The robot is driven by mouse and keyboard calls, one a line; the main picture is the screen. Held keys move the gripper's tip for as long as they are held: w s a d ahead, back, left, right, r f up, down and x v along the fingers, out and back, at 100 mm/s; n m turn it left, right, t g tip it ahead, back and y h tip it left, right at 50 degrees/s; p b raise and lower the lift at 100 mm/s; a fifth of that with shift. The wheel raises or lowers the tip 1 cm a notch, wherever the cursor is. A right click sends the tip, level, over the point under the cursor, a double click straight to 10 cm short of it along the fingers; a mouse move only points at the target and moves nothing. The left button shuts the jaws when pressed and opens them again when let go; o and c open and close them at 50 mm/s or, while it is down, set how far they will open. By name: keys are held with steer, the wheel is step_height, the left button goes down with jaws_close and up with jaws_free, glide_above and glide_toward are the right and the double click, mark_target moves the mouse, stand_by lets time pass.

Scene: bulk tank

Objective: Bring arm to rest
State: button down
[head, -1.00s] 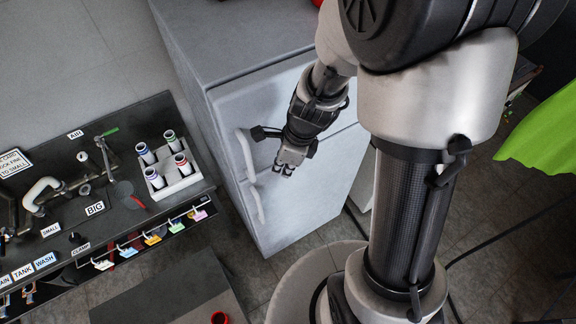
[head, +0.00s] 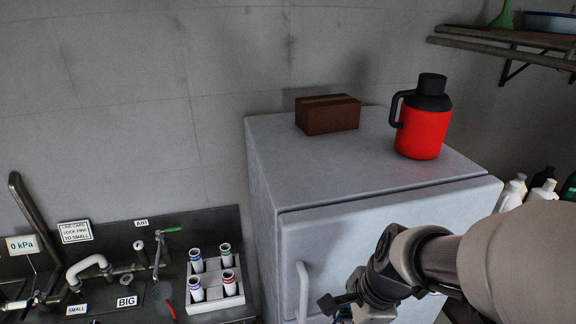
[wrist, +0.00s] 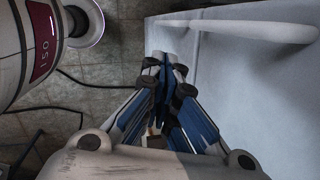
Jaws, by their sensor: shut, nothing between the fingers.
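My gripper (wrist: 160,70) shows in the wrist view with its fingers together and nothing between them. It hangs in front of the white fridge, whose door (wrist: 235,85) and long handle (wrist: 240,28) fill the right of that view. In the head view my arm comes in from the lower right, in front of the fridge door (head: 400,220). The fingertips are cut off by the bottom edge there. The fridge's upper handle (head: 302,290) is left of my wrist.
A red jug (head: 422,125) and a brown box (head: 328,114) stand on the fridge. Left is a dark panel with a white tube rack (head: 232,308), valves and pipes. Bottles (head: 512,195) stand at right, below a wall shelf (head: 500,38). Tiled floor (wrist: 105,70) lies below my gripper.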

steer(key=s+d+f+n+t+h+b, duration=0.2)
steer(key=s+f+n+b, duration=0.9)
steer(key=n+b, duration=0.6)
steer(key=f+b, duration=0.1)
steer(key=b, duration=0.3)
steer(key=shift+s+d+n+t, duration=0.2)
steer(key=shift+d+n+t, duration=0.1)
steer(key=shift+d, duration=0.05)
